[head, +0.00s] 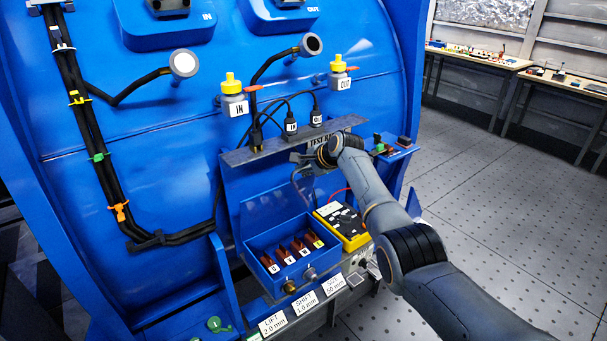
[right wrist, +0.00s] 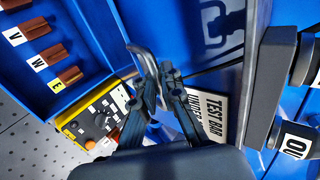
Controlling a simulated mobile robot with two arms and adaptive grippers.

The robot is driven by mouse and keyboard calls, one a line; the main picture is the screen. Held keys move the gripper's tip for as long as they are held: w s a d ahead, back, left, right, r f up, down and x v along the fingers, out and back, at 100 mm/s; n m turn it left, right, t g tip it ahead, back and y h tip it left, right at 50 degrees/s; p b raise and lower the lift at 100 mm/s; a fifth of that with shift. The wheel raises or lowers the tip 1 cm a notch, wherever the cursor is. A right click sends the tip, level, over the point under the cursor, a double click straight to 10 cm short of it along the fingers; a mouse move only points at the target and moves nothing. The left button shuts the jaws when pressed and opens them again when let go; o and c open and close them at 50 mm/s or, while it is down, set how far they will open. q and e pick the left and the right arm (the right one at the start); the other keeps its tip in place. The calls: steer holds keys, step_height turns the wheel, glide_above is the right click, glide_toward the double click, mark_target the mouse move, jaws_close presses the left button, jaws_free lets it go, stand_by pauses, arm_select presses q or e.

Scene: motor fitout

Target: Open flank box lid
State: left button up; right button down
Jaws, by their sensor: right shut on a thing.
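The blue flank box (head: 262,277) stands low on the blue machine's side. Its inside shows, with several copper-brown terminals and lettered labels. A blue panel (head: 277,213) that looks like its lid stands raised behind the box. My right gripper (head: 303,158) is above it, just under the grey shelf. In the right wrist view, my right gripper (right wrist: 153,88) is shut on a curved metal handle (right wrist: 142,62) close to the blue panel. How the handle joins the panel is hidden by the fingers. The box's terminals (right wrist: 58,52) also show there. My left gripper is out of view.
A grey shelf (head: 262,152) with a TEST BAR label and black plugs is right above the gripper. A yellow meter (head: 343,226) stands right of the box. Labelled IN and OUT bottles (head: 234,103) sit higher. Open floor (head: 480,210) lies to the right.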

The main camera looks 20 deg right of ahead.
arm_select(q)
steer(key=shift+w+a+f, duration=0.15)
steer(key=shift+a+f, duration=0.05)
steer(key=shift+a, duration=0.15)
arm_select(e)
steer(key=shift+w+a+r, duration=0.1)
steer(key=shift+w+r, duration=0.2)
steer(key=shift+w, duration=0.1)
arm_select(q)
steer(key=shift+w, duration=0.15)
arm_select(e)
steer(key=shift+w, duration=0.1)
steer(key=c, duration=1.5)
jaws_free()
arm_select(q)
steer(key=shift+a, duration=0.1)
arm_select(e)
steer(key=shift+s, duration=0.2)
steer(key=v, duration=1.1)
steer(key=shift+s+r, duration=0.15)
steer(key=shift+r, duration=0.3)
